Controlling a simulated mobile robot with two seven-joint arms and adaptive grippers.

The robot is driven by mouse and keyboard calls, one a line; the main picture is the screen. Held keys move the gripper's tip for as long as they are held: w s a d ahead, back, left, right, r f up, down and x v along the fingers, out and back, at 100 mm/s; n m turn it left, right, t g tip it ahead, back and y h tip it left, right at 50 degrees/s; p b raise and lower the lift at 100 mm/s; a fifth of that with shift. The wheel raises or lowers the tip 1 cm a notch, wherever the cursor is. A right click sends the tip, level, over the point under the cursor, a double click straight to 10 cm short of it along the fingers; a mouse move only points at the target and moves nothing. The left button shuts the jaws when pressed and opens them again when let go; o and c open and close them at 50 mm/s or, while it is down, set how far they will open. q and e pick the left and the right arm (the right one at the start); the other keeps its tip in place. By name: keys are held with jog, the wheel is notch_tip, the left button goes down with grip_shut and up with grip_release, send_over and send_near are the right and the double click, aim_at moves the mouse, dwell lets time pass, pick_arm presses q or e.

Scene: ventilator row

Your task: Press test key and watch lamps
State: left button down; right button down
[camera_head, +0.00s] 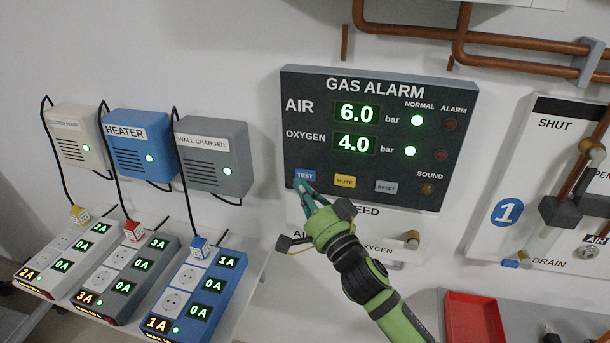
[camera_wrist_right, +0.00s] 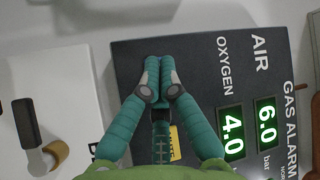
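The dark gas alarm panel (camera_head: 330,85) hangs on the wall. Its blue TEST key (camera_head: 305,174) is at lower left, beside the yellow MUTE key (camera_head: 345,181) and grey RESET key (camera_head: 386,187). Both NORMAL lamps, upper (camera_head: 417,120) and lower (camera_head: 410,151), glow green. The ALARM lamps, upper (camera_head: 449,124) and lower (camera_head: 441,154), and the SOUND lamp (camera_head: 427,189) look dark. My right gripper (camera_head: 303,187) is shut and empty, its tips at the TEST key's lower edge; contact is unclear. In the right wrist view the fingertips (camera_wrist_right: 158,68) meet over the panel and hide the key. My left gripper is out of view.
A feed panel with valve knobs (camera_head: 412,240) is just below the alarm. Copper pipes (camera_head: 420,30) run above it. Power strips (camera_head: 205,300) and plugged-in boxes (camera_head: 215,155) are at left. A red tray (camera_head: 470,318) is at lower right.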

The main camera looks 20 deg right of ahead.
jog(key=shift+w+d, duration=0.1)
jog(key=shift+w+d, duration=0.15)
jog(key=shift+w, duration=0.1)
jog(key=shift+w+d, duration=0.2)
jog(key=shift+w, duration=0.05)
dwell(1.0)
jog(key=shift+s+a, duration=0.1)
jog(key=shift+s+a+p, duration=0.3)
jog(key=shift+s+p, duration=0.05)
jog(key=shift+s, duration=0.2)
jog(key=s+a, duration=0.1)
jog(key=s, duration=0.1)
jog(key=s+a+p, duration=0.1)
jog(key=s, duration=0.1)
jog(key=shift+a, duration=0.4)
